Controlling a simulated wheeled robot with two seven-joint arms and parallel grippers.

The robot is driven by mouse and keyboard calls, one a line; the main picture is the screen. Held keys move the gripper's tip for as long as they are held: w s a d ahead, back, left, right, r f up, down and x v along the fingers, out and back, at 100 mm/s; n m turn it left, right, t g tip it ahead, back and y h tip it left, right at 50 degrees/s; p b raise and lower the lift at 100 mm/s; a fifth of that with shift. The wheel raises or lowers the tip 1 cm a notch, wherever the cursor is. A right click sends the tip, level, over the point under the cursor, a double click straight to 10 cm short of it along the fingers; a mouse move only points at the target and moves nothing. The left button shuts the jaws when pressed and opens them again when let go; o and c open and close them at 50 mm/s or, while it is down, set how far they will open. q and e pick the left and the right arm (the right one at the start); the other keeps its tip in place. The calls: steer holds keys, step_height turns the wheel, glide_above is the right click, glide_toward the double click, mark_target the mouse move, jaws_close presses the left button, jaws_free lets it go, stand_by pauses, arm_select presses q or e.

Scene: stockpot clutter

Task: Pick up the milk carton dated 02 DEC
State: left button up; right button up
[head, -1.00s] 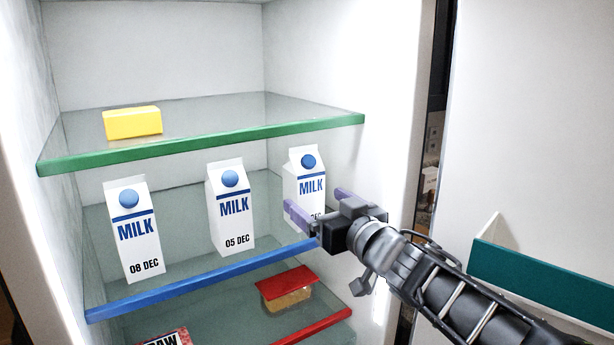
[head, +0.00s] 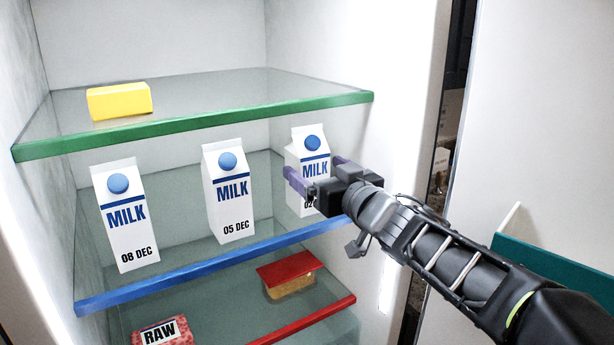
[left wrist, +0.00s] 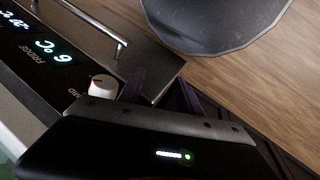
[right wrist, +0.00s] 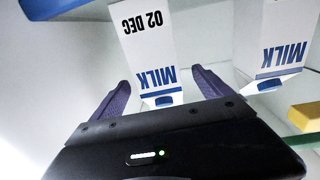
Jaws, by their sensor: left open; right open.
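The milk carton dated 02 DEC (head: 308,147) stands at the right end of the blue-edged shelf, its lower front partly hidden by my right gripper (head: 317,173). In the right wrist view this carton (right wrist: 146,45) appears upside down with its date readable. My right gripper (right wrist: 161,88) is open, one finger to each side of the carton in that picture; I cannot tell whether they touch it. Cartons dated 05 DEC (head: 230,205) and 08 DEC (head: 125,225) stand to its left. My left gripper (left wrist: 160,92) is open and empty, away from the shelves.
A green-edged shelf (head: 200,128) with a yellow block (head: 120,101) is above the cartons. Below are a red-lidded container (head: 288,275) and a RAW pack (head: 165,331). The fridge side wall is close on the right. A control panel with a knob (left wrist: 102,86) is near my left gripper.

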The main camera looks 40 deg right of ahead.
steer(key=w, duration=0.2)
steer(key=w+d, duration=0.1)
steer(key=w, duration=0.2)
steer(key=shift+d, duration=0.15)
steer(key=shift+c, duration=0.2)
stand_by(0.4)
jaws_close()
steer(key=shift+r, duration=0.2)
stand_by(0.8)
